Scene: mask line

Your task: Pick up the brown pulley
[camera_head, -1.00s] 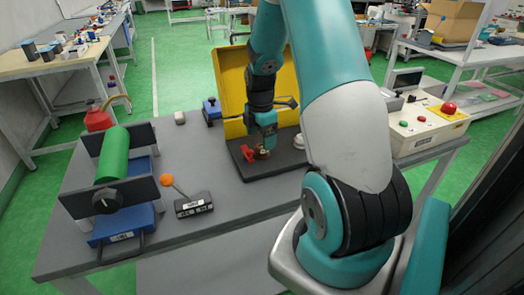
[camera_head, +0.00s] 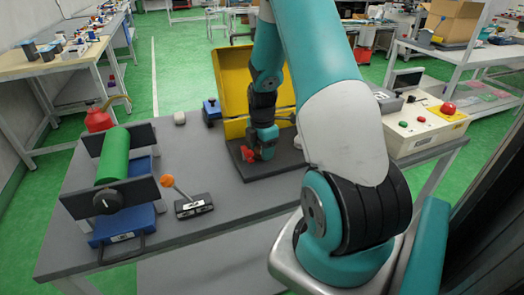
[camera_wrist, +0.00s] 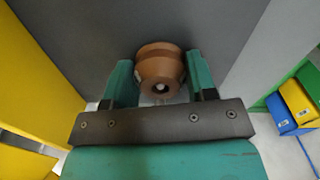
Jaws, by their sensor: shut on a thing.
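The brown pulley (camera_wrist: 160,68) sits between the two teal fingers of my gripper (camera_wrist: 160,80) in the wrist view, with its round hole facing the camera. The fingers are shut on its sides. In the head view my gripper (camera_head: 264,152) is low over the dark plate (camera_head: 285,160) on the grey table and hides the pulley. I cannot tell whether the pulley still touches the plate.
A red part (camera_head: 247,154) lies just left of my gripper. A yellow panel (camera_head: 237,88) stands behind. A green roller (camera_head: 113,154), an orange-knobbed lever box (camera_head: 193,206) and a control box (camera_head: 425,128) stand around. The table's middle is clear.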

